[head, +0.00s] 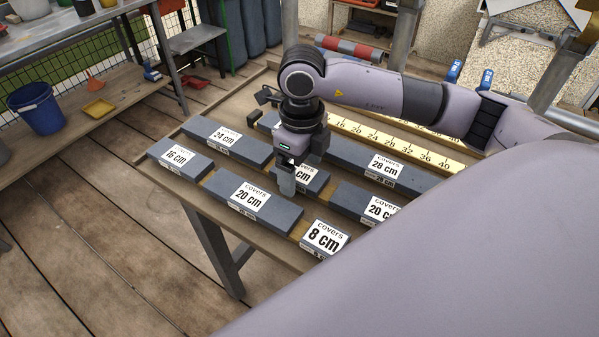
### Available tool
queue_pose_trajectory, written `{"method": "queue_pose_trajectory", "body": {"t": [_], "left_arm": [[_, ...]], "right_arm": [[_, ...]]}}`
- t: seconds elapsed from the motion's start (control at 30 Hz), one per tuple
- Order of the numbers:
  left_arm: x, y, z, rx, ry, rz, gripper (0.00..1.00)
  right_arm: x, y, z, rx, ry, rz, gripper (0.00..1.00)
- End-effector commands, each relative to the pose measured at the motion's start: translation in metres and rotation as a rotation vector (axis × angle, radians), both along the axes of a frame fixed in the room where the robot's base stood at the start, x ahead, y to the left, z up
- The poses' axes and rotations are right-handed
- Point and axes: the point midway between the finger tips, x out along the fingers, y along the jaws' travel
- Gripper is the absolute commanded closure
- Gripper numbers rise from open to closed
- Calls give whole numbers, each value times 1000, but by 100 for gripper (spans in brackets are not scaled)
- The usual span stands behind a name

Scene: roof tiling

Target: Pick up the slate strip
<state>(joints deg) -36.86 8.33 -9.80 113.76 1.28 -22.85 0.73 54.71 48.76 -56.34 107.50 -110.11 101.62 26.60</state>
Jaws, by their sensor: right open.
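Several grey slate strips lie on the workbench (262,240), with white labels reading "covers" and a length. They include a 24 cm strip (256,152), a 16 cm strip (200,172), a 20 cm strip (279,212), an 8 cm strip (343,256), another 20 cm strip (350,200) and a 28 cm strip (345,157). My right gripper (287,180) points down over the middle of the rows, open. It partly covers a strip (318,182) whose label number is hidden. I cannot tell whether the fingers touch it. My left gripper is not in view.
A yellow ruler (400,146) runs along the bench behind the strips. A red and grey roll (348,48) lies farther back. A side bench at the left holds a blue bucket (36,108) and a yellow tray (98,108). Wooden floor is clear at the lower left.

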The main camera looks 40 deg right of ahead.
Motion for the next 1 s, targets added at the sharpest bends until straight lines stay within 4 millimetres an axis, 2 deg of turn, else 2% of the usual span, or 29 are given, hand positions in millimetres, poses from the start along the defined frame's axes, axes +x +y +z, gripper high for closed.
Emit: {"method": "queue_pose_trajectory", "body": {"t": [0.1,0.27,0.3,0.57,0.73,0.87,1.0], "left_arm": [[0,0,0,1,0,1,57],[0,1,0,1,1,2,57],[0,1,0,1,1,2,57],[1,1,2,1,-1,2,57],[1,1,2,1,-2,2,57],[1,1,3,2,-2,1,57],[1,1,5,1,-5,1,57]], "right_arm": [[0,0,0,0,0,0,12],[0,0,0,1,0,0,64],[0,0,0,1,0,0,77],[0,0,1,1,-1,0,77],[1,1,9,2,-2,-1,77],[1,1,25,2,-5,-1,77],[2,1,57,3,-7,1,77]]}}
